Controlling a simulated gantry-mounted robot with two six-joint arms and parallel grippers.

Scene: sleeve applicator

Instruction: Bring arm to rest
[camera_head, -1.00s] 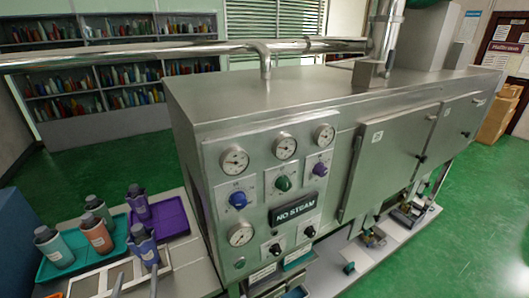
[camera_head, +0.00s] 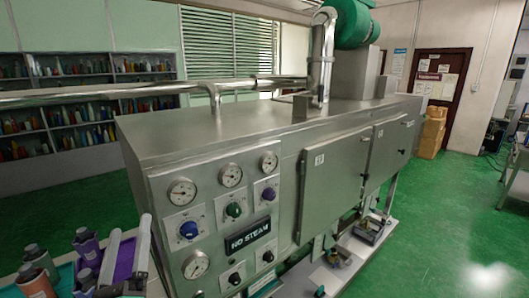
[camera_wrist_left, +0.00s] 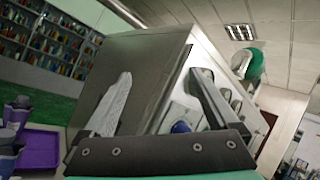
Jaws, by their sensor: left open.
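My left gripper (camera_head: 128,235) is at the lower left of the head view, its two pale fingers pointing up and apart. It is open and empty, in front of the left end of the steel sleeve machine (camera_head: 255,118). In the left wrist view the gripper (camera_wrist_left: 160,98) has the machine (camera_wrist_left: 150,60) beyond its spread fingers. I cannot tell how far the fingers are from the machine. My right gripper is not in view.
Bottles in orange (camera_head: 35,282) and purple (camera_head: 87,248) stand close to the left of the gripper. A purple tray (camera_wrist_left: 40,150) shows in the left wrist view. A steel pipe (camera_head: 120,91) runs behind the machine. Green floor (camera_head: 425,225) is open at right.

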